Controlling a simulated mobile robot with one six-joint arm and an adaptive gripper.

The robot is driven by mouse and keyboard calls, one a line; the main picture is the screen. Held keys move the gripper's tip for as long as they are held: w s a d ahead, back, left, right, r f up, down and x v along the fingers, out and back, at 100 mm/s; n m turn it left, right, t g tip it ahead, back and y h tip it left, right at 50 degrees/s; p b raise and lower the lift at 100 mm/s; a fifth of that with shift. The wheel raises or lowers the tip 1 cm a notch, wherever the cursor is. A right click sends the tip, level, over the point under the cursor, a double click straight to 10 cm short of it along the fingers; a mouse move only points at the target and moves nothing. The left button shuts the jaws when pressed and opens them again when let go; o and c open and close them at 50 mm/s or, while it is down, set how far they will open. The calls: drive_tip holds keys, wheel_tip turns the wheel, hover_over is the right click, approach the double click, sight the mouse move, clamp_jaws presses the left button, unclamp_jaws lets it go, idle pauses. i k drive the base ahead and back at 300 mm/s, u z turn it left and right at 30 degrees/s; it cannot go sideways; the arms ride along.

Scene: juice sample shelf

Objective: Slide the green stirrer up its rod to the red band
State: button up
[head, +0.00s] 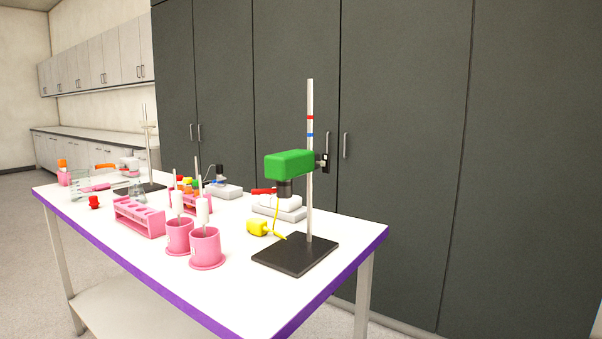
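The green stirrer (289,164) is a green block with a dark lower part, mounted on an upright pale rod (310,212). A dark clamp (322,163) joins it to the rod. The rod stands on a black base plate (296,255) near the table's right end. The red band (310,117) is on the rod well above the stirrer. A blue band (310,135) lies between the red band and the stirrer. My gripper is not in view.
The white table (150,262) has a purple edge. Two pink cups (206,248) (179,236), a pink rack (139,217) and a yellow object (257,228) stand left of the base. A second stand (147,188) is farther back. Dark cabinets (405,150) rise behind; the floor right of the table looks clear.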

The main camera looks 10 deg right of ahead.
sight(283, 167)
drive_tip(key=u, duration=0.05)
drive_tip(key=k, duration=1)
drive_tip(key=z, duration=0.6)
drive_tip(key=i, duration=0.8)
drive_tip(key=u, duration=0.25)
